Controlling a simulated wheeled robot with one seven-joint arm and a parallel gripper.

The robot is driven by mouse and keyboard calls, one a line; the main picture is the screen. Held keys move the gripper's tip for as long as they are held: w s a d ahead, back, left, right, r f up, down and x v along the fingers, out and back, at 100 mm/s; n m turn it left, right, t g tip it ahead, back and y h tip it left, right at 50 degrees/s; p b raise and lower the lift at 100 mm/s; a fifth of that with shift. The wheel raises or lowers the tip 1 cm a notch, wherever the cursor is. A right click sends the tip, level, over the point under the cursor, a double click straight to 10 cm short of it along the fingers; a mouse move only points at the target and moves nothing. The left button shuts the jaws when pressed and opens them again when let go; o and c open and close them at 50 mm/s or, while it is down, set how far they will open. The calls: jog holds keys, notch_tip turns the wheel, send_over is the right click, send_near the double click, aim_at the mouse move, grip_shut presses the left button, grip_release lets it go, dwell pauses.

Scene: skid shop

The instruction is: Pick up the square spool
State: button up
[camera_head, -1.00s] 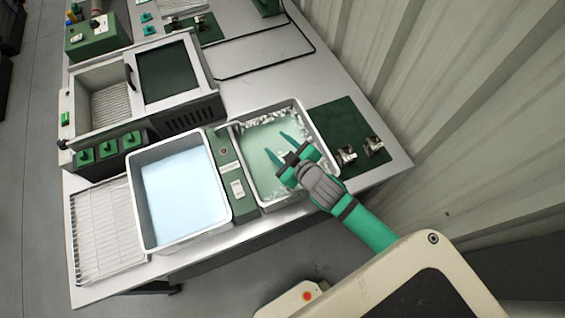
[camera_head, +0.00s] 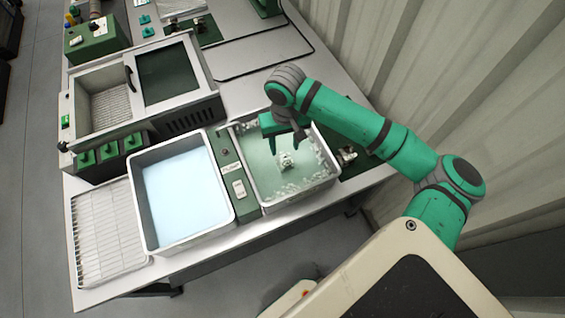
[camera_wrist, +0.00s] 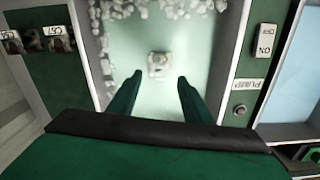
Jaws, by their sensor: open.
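A small pale, blocky part (camera_head: 286,162) lies in the green liquid of the right-hand basin (camera_head: 312,195). It also shows in the wrist view (camera_wrist: 158,65), roughly square with a lighter centre; I cannot tell for sure that it is the square spool. My gripper (camera_head: 287,146) is open and empty above the basin, pointing down. In the wrist view its two fingers (camera_wrist: 160,78) are apart, and the part lies between and just beyond their tips. Two tagged metal parts (camera_wrist: 12,40) (camera_wrist: 58,38) sit on the dark green mat (camera_wrist: 45,75) beside the basin.
White foam lumps (camera_head: 290,190) line parts of the basin's edge. A green panel with a pump switch (camera_head: 239,188) separates it from a basin of pale blue liquid (camera_head: 182,195). A wire rack (camera_head: 105,230) lies at the left. A corrugated wall (camera_head: 440,90) stands close on the right.

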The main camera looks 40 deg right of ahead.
aim_at(285, 159)
notch_tip(285, 159, down, 10)
jog(key=shift+f, duration=0.2)
jog(key=c, duration=1.1)
jog(key=shift+r, duration=0.15)
jog(key=shift+r, duration=0.6)
jog(key=s+a+r, duration=0.4)
jog(key=s+r, duration=0.7)
jog(key=s, duration=0.2)
jog(key=shift+s+r, duration=0.25)
